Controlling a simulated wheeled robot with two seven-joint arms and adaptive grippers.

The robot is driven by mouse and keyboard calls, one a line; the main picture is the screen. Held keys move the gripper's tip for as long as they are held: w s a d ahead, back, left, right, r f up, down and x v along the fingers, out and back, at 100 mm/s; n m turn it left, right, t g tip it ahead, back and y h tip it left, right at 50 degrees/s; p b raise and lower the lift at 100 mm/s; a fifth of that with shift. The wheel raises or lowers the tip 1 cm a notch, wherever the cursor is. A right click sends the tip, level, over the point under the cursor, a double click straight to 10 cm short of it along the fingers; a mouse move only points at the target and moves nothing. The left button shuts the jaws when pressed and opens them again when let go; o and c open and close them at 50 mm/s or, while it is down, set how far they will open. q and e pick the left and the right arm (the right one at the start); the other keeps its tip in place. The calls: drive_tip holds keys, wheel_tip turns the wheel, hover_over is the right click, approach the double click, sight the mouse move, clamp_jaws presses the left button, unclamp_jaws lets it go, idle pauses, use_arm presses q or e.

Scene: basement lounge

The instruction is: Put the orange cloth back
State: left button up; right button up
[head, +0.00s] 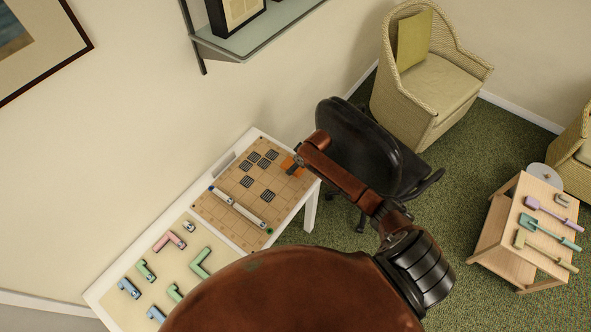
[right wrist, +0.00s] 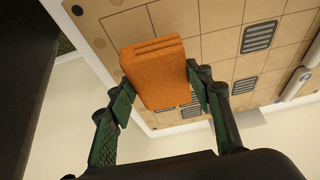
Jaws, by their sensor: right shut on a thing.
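The orange cloth (right wrist: 155,72) is a folded block between the two fingers of my right gripper (right wrist: 160,95) in the right wrist view. The fingers are shut on its sides. In the head view the cloth (head: 287,162) shows as a small orange patch at the far right corner of the tan gridded board (head: 220,207), partly hidden by my right gripper (head: 292,168). I cannot tell whether the cloth touches the board. My left gripper is not in view.
The board lies on a white table (head: 308,200), with dark vent squares (head: 268,195) and a pale bar (head: 240,208) on it. Several coloured L-shaped pieces (head: 200,262) lie at the near left. A black chair (head: 360,150) stands close behind my right arm. A small wooden table (head: 500,235) holds tools.

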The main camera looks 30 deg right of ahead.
drive_tip(key=shift+w+d+f, duration=0.3)
drive_tip(key=shift+f, duration=0.2)
wheel_tip(320, 180, down, 2)
drive_tip(key=shift+f, duration=0.55)
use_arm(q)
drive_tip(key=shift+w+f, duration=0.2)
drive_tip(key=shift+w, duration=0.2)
use_arm(e)
drive_tip(key=shift+f, duration=0.1)
drive_tip(key=shift+f, duration=0.1)
drive_tip(key=o, duration=1.1)
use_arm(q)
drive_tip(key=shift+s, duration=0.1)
